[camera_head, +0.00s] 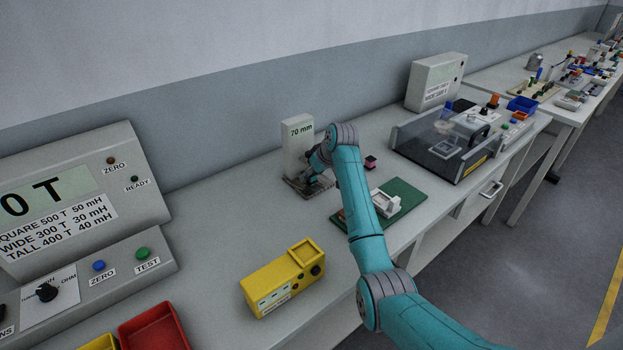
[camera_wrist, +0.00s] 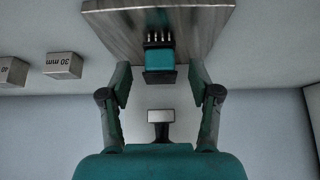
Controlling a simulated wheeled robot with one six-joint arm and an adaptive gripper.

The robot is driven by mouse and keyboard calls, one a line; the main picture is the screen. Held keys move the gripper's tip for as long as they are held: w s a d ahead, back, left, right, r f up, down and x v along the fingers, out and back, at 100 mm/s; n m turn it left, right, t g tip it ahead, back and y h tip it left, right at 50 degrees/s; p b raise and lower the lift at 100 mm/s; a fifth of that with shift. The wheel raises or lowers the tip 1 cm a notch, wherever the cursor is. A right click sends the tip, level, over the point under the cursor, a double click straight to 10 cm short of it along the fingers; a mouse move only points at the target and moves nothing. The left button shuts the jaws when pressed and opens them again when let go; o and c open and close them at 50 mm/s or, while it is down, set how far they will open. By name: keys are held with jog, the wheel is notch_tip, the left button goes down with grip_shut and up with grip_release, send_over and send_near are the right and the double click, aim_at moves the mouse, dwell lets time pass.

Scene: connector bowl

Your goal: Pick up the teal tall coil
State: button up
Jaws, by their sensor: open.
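The teal coil (camera_wrist: 160,60) shows in the wrist view as a small teal block with a dark end and a row of pale pins. It is over a grey metal plate (camera_wrist: 105,25), centred between my fingers and just ahead of them. My gripper (camera_wrist: 160,84) is open, with a finger on each side and a gap to the coil on both sides. In the head view my gripper (camera_head: 318,180) is low at the metal plate (camera_head: 296,184), in front of the white stand marked 70 mm (camera_head: 297,140). The coil cannot be made out there behind my gripper.
A block marked 30 mm (camera_wrist: 62,65) and another block (camera_wrist: 12,70) stand to the left in the wrist view. A green board (camera_head: 402,192), a clear-walled box (camera_head: 430,150) and a yellow device (camera_head: 283,280) stand on the bench. Bare bench lies left of the plate.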

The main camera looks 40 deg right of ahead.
grip_shut()
dwell(0.3)
